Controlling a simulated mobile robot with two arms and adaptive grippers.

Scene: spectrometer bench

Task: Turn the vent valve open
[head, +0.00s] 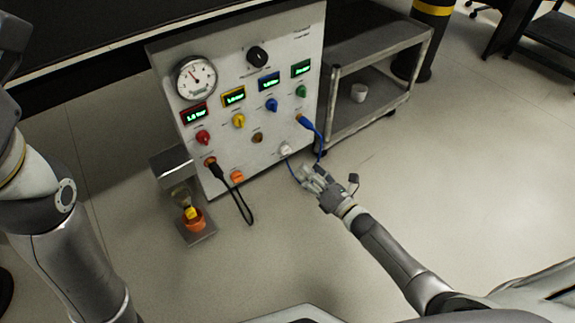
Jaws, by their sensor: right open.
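An upright light-grey panel (222,128) carries several small knobs, and its labels are too small to read, so I cannot tell for sure which one is the vent valve. A whitish knob (285,149) sits low on the right part of the panel, and an orange knob (237,176) sits low and further left. My right gripper (307,177) is open, just below and right of the whitish knob, and looks apart from it. A thin blue cable passes by its fingers. My left arm shows at the left edge, but its gripper is not visible.
A round gauge (195,77), a black dial (257,56) and lit displays are on the panel. A blue plug (306,122) and a black cable (236,197) hang from it. A small stand (197,235) holds an orange cup. A grey cart (372,113) stands right.

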